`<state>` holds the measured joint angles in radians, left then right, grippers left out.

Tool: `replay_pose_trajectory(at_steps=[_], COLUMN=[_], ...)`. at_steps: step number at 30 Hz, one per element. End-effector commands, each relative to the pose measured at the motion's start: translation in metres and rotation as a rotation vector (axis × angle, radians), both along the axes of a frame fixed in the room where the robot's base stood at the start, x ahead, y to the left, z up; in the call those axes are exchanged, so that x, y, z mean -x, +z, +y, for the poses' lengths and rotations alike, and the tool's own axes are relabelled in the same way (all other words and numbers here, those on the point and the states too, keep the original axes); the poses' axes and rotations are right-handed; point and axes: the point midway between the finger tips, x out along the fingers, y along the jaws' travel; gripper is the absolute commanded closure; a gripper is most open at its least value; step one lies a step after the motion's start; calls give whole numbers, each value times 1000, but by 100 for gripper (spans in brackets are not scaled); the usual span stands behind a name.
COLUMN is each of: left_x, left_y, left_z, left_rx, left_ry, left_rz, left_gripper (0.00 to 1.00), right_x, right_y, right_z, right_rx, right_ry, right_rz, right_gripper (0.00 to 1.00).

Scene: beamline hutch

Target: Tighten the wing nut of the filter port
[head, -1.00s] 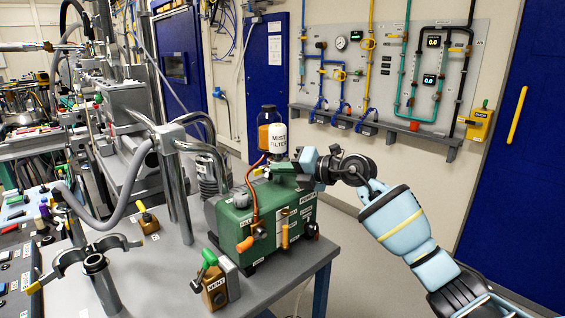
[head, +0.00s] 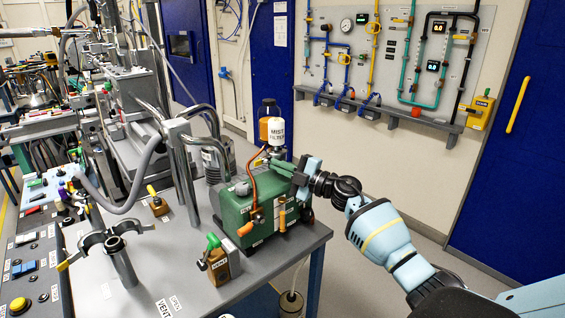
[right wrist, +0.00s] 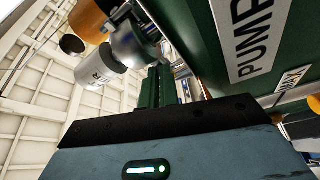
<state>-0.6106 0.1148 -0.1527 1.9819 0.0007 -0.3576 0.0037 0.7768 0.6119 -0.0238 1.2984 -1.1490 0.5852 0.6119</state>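The white mist filter (head: 276,132) stands upright on the back of the green pump (head: 236,210), beside an amber-and-dark bottle. My right gripper (head: 281,166) is at the pump's top, close to the filter's base, reaching in from the right. In the right wrist view the filter (right wrist: 98,68) hangs from a round metal fitting (right wrist: 138,44), with the green gripper fingers (right wrist: 160,88) near it. I cannot make out the wing nut, nor whether the fingers touch or hold anything. My left gripper is not in view.
An open yellow-tipped clamp (head: 104,243) sits around a metal post. Bent steel pipes (head: 186,165) rise left of the pump.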

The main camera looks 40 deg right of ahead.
Motion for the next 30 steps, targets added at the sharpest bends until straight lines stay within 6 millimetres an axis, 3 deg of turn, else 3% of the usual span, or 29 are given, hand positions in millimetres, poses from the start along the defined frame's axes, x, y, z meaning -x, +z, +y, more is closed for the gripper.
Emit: replay_pose_trajectory(at_steps=[12,29,30], left_x=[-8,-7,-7], left_y=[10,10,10], left_z=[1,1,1], left_rx=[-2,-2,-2], left_ry=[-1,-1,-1], left_rz=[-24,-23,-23], left_gripper=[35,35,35], right_x=[1,1,1], right_y=[-6,-7,-7], right_z=[3,4,4], right_rx=[-202,-233,-232], right_ry=[4,5,5], right_rz=[19,22,23], right_gripper=[100,100,96])
